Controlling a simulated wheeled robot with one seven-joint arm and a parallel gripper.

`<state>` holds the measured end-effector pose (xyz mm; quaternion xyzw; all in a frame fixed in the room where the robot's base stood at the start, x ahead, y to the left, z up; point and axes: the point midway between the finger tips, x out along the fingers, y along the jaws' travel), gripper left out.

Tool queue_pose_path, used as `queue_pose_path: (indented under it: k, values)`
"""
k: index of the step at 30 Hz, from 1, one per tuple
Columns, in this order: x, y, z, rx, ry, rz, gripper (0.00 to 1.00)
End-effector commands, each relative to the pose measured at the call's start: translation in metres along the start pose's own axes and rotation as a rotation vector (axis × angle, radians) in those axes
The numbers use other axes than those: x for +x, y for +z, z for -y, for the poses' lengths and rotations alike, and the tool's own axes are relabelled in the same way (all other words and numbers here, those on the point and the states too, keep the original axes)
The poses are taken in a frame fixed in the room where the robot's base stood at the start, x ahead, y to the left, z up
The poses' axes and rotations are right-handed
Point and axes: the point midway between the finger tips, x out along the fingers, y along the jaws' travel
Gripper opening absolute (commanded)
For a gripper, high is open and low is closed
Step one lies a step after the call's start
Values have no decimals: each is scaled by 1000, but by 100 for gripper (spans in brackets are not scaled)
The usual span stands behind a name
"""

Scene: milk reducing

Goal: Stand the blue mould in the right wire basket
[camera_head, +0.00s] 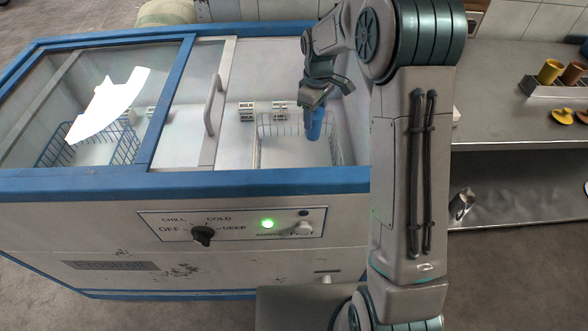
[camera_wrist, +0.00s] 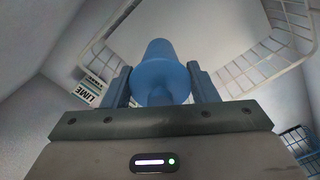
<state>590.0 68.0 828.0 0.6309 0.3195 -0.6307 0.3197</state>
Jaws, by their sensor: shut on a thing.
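The blue mould (camera_head: 314,124) hangs upright below my gripper (camera_head: 314,99) in the head view. My gripper is shut on it. In the wrist view the mould (camera_wrist: 160,72) sits between the two fingers (camera_wrist: 160,88). The right wire basket (camera_head: 262,150) is white and stands inside the open right side of the chest freezer. The mould shows over the basket's opening in the head view; I cannot tell whether its lower end touches the floor. White basket wires also show in the wrist view (camera_wrist: 252,62).
Small lettered cartons (camera_head: 247,111) stand behind the basket; one reading LIME (camera_wrist: 91,90) shows in the wrist view. The freezer's blue front rim (camera_head: 200,184) and sliding glass lid with its handle (camera_head: 213,105) bound the opening. A blue wire basket (camera_head: 62,150) lies under the left glass.

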Motion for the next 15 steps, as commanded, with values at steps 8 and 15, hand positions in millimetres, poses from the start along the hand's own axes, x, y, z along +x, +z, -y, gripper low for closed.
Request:
queue_pose_path:
  k: [8, 15]
  values:
    - [37, -13, 63, -6, -2, 2, 28]
    - [60, -20, 98, -1, -1, 1, 28]
